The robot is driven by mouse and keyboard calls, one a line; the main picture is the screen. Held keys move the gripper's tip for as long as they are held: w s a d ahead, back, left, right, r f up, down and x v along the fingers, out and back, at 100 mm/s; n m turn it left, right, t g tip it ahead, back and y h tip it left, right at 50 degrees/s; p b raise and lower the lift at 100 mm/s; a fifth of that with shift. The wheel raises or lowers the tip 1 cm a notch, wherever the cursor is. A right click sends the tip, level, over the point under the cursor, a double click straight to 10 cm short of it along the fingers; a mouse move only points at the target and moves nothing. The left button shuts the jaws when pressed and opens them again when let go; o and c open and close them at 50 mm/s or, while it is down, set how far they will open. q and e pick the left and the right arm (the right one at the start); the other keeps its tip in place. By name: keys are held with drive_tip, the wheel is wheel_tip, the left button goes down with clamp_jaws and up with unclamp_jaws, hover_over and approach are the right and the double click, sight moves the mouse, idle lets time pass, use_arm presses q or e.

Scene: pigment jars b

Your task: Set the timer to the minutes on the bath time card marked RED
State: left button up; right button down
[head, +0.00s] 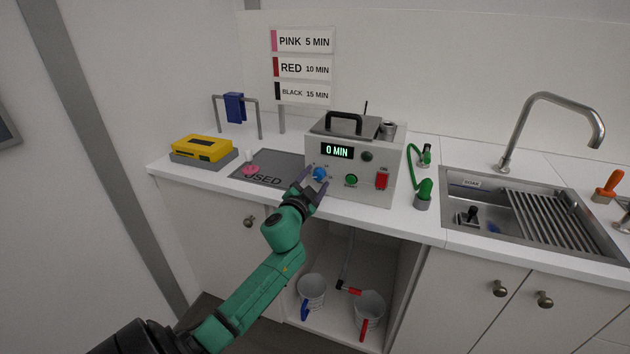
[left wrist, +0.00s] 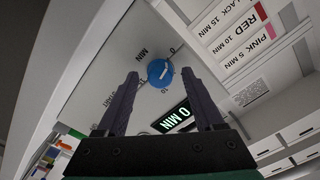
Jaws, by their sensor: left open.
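The grey timer box (head: 375,182) stands on the counter with its lit display (head: 336,151) reading 0 MIN. A blue knob (head: 319,173) sits below the display; it also shows in the left wrist view (left wrist: 160,72). My left gripper (head: 313,183) is at the knob. In the left wrist view its fingers (left wrist: 163,85) are open, with the knob in the gap just beyond the tips. Whether they touch it I cannot tell. The RED card (head: 303,69) on the wall reads 10 MIN, between PINK 5 MIN and BLACK 15 MIN. My right gripper is not in view.
A green button (head: 351,180) and a red switch (head: 382,180) are on the box front. A yellow case (head: 202,148) and a grey mat (head: 278,160) lie to the left. A green-handled tool (head: 423,192) stands right of the box, before the sink (head: 460,222).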

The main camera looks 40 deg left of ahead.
use_arm(q)
clamp_jaws()
